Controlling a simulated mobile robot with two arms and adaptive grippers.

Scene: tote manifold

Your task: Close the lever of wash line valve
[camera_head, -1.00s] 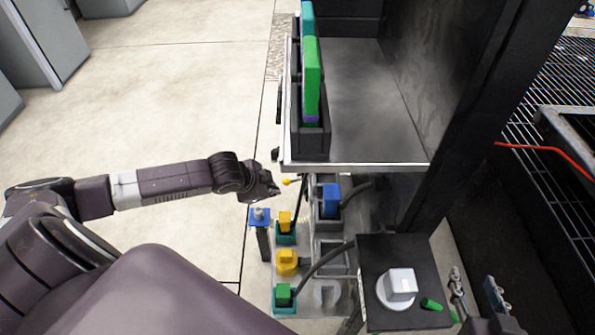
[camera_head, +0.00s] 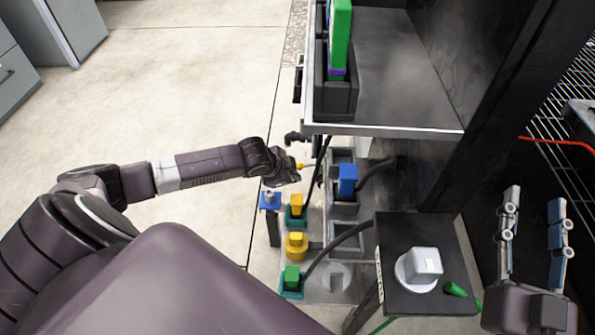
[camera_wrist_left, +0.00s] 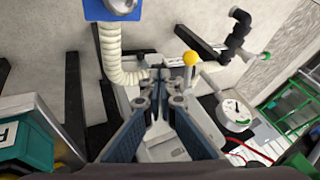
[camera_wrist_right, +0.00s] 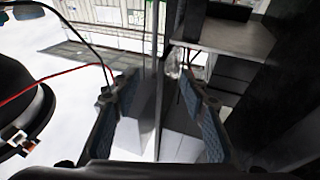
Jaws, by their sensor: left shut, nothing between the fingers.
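A lever with a yellow ball knob (camera_head: 300,166) shows beside my left gripper (camera_head: 287,174) in the head view. In the left wrist view the yellow knob (camera_wrist_left: 190,58) stands above and right of the left fingertips (camera_wrist_left: 157,82), with its pale stem running down toward a white fitting. My left gripper is shut and empty. Whether it touches the lever is unclear. The valve body is partly hidden. My right gripper (camera_head: 533,205) is raised at the right, open and empty; its spread fingers also show in the right wrist view (camera_wrist_right: 157,88).
A metal shelf (camera_head: 400,131) with dark bins overhangs the manifold. Blue, yellow and green connectors stand below it. A black side table (camera_head: 395,285) holds a white knob (camera_head: 424,262). A black elbow pipe (camera_wrist_left: 238,32) and a corrugated hose (camera_wrist_left: 110,55) flank the lever.

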